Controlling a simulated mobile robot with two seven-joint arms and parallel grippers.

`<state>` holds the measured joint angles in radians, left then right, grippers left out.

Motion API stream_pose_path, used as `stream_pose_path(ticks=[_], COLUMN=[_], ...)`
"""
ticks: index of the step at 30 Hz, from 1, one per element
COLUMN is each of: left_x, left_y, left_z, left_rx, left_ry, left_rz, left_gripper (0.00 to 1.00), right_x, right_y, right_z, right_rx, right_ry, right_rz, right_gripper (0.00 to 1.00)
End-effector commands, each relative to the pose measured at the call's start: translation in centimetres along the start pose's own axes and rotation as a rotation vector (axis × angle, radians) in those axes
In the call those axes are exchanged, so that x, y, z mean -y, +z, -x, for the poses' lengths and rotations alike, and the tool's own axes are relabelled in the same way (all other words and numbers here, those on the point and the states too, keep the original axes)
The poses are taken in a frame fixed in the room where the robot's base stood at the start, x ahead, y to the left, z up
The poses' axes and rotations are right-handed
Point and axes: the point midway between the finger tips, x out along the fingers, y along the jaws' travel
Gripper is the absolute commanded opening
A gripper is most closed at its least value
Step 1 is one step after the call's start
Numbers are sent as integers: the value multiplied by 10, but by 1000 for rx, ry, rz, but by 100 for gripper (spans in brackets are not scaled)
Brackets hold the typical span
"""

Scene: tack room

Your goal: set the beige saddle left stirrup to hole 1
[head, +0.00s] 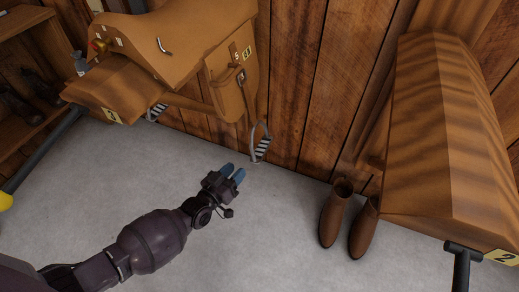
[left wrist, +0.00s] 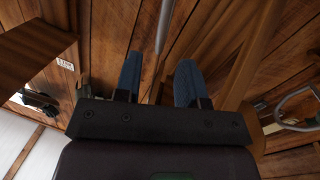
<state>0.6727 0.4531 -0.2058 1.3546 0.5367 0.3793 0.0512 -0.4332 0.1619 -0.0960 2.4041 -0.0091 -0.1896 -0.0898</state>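The beige saddle (head: 180,40) sits on a wooden rack at the upper left of the head view. Its flap (head: 228,85) hangs toward me, with a strap and buckle (head: 241,76) and small number tags. A metal stirrup (head: 261,148) with a striped tread hangs below the flap. Another striped tread (head: 157,112) shows under the saddle's left part. My left gripper (head: 233,172) is below and left of the hanging stirrup, apart from it. Its blue fingers stand apart with nothing held in the left wrist view (left wrist: 158,82). Strap holes are too small to read. My right gripper is out of view.
A wooden rack (head: 445,130) with a yellow 2 label stands at the right. Brown boots (head: 333,215) stand beside it. A plank wall (head: 310,80) closes the back. Shelves (head: 22,85) are at the far left. The grey floor (head: 270,235) is clear in the middle.

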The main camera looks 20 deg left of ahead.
Motion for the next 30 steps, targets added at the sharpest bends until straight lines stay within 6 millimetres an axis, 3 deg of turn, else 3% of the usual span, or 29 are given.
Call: stream_pose_path(ticks=[8,21,30], left_x=[4,4,4], left_y=[2,3,1], left_z=[-21,-84,-113], left_rx=[-20,-16,-17], left_ry=[-1,-1,-2], left_rz=[8,7,7], left_gripper=[37,37,37], right_x=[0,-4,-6], right_y=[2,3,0], right_z=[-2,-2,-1], right_rx=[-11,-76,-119], right_ry=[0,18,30], right_rz=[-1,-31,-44], right_gripper=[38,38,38])
